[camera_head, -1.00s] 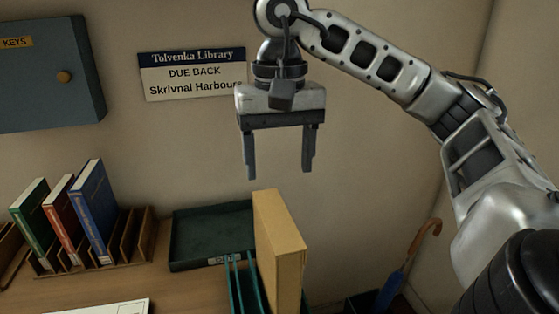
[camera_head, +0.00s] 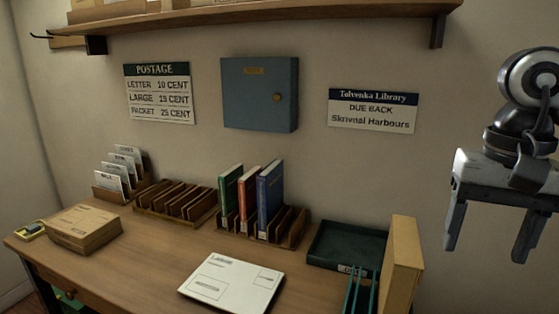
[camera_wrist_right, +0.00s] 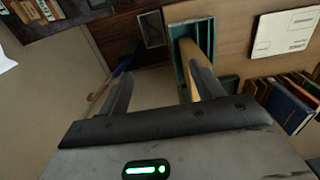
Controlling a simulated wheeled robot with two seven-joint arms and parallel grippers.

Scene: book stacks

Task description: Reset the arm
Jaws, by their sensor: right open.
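My right gripper (camera_head: 487,232) hangs at the right edge of the head view, fingers pointing down, in front of the wall. Its two fingers are apart with nothing between them. In the right wrist view the open fingers (camera_wrist_right: 155,85) reach over the desk's end, with a tan upright book or box (camera_wrist_right: 203,75) beyond the right-hand finger. That tan book (camera_head: 402,265) stands in a green wire rack (camera_head: 362,292) at the desk's right end, left of the gripper and apart from it. My left gripper is in no view.
A green tray (camera_head: 326,262) lies beside the rack. Green, red and blue books (camera_head: 269,200) stand in a wooden slotted rack (camera_head: 294,228). A white parcel (camera_head: 232,283) and brown packages (camera_head: 84,229) lie on the desk (camera_head: 150,262). A blue key cabinet (camera_head: 258,95) hangs below a shelf (camera_head: 270,14).

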